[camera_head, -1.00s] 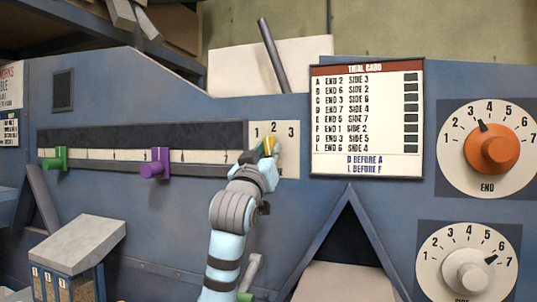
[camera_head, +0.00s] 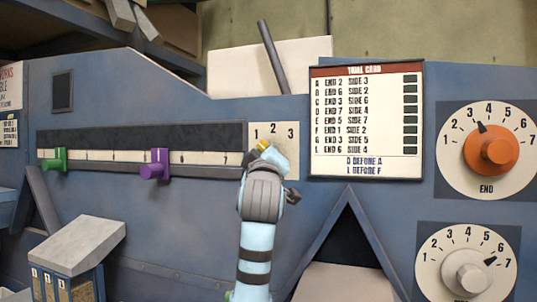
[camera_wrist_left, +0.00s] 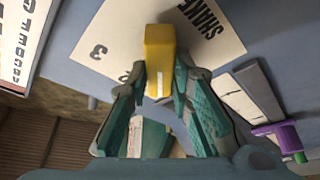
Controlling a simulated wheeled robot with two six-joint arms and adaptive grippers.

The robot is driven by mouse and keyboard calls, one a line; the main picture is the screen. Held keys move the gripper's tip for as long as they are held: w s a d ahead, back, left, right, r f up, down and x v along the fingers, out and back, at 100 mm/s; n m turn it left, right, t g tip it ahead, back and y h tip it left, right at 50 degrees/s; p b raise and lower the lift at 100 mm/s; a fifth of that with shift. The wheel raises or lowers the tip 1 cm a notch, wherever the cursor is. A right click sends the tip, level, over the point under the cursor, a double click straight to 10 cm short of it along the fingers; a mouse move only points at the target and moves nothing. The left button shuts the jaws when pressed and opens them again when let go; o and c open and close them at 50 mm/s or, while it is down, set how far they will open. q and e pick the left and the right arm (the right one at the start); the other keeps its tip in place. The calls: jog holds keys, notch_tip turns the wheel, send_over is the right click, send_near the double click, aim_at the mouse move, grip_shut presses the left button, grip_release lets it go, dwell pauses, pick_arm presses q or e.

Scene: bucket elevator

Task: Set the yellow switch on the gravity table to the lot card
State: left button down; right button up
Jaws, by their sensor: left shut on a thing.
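The yellow switch (camera_head: 262,145) sits on a white plate (camera_head: 287,160) marked 1, 2, 3 on the blue gravity table. In the head view my left gripper (camera_head: 265,150) hides most of it. In the left wrist view the yellow switch (camera_wrist_left: 160,62) is a block with a white line on its end, and my left gripper (camera_wrist_left: 158,85) is shut on it. Its exact setting is hard to tell. A small card (camera_head: 9,130) is cut off at the left edge; its text is too small to read. No right gripper is in view.
Left of the plate is a slot scale with a green slider (camera_head: 55,160) and a purple slider (camera_head: 155,164). A trial card (camera_head: 366,120) hangs to the right. An orange END dial (camera_head: 490,150) and a white dial (camera_head: 470,272) are at far right.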

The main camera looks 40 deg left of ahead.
dwell(0.4)
pick_arm(q)
jog(key=c, duration=1.4)
grip_release()
jog(key=shift+c, duration=0.2)
jog(key=v, duration=1.2)
